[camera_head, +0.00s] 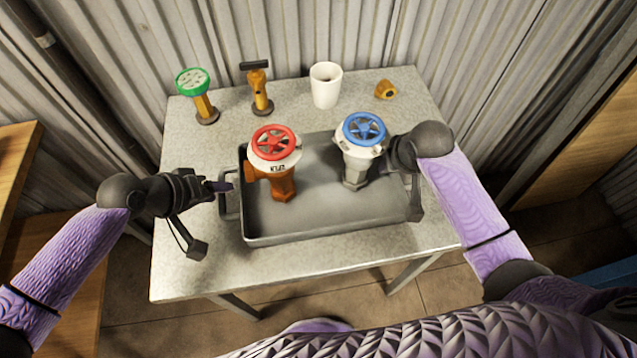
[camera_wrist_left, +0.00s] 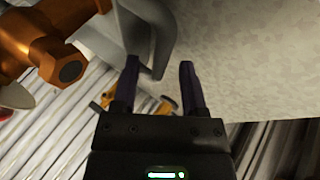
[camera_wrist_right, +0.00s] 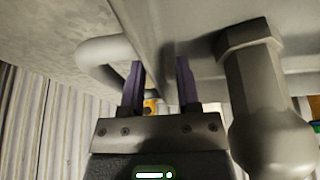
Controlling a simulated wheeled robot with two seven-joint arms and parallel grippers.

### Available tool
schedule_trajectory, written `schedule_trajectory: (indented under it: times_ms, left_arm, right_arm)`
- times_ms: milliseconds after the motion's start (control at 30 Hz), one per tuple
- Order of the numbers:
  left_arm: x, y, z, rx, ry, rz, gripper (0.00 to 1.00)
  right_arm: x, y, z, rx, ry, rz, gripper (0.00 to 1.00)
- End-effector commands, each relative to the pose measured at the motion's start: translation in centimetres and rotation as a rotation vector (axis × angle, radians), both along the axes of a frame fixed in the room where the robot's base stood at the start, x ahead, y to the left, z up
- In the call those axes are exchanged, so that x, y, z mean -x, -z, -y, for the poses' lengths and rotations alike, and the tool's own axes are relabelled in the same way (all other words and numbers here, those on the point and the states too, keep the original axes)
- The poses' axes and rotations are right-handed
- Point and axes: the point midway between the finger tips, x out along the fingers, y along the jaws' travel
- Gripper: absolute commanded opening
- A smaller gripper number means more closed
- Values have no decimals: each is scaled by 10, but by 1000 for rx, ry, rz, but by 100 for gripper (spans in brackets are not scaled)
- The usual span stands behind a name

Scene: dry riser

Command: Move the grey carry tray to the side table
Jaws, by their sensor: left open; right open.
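The grey carry tray (camera_head: 330,222) lies on a speckled grey table (camera_head: 190,262). In it stand a valve with a red wheel and orange body (camera_head: 274,160) and a valve with a blue wheel and pale body (camera_head: 360,145). My left gripper (camera_head: 222,187) is open at the tray's left handle (camera_head: 229,207); in the left wrist view (camera_wrist_left: 160,68) the handle bar shows by the fingertips. My right gripper (camera_wrist_right: 160,65) is open at the tray's right end, its fingers around the tray wall beside the curved handle (camera_wrist_right: 95,55). My right wrist hides that handle in the head view.
Along the table's back stand a green-topped part (camera_head: 195,92), a yellow T-handled part (camera_head: 258,88), a white cup (camera_head: 325,85) and a small yellow fitting (camera_head: 385,90). Wooden surfaces lie left (camera_head: 15,150) and right (camera_head: 585,120); I cannot tell which is the side table. Corrugated walls close the back.

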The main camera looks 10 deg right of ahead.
Motion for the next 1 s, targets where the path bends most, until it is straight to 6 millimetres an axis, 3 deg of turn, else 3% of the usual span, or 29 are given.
schedule_trajectory:
  times_ms: [233, 467, 567, 800, 1000]
  left_arm:
    - [27, -53, -37, -7, 0, -1, 55]
    - [38, -76, -52, -4, 0, -3, 55]
    - [39, -78, -52, -3, 1, -3, 55]
    - [39, -78, -52, -3, 0, -2, 55]
    - [38, -78, -52, -3, 0, -2, 55]
  right_arm:
    - [0, 0, 0, 0, 0, 0, 41]
    - [1, -2, 0, 0, 0, 1, 41]
    - [6, -17, 0, 0, -1, 3, 41]
    - [32, -79, 0, 0, -1, 5, 41]
    - [44, -108, 0, 0, -1, 2, 41]
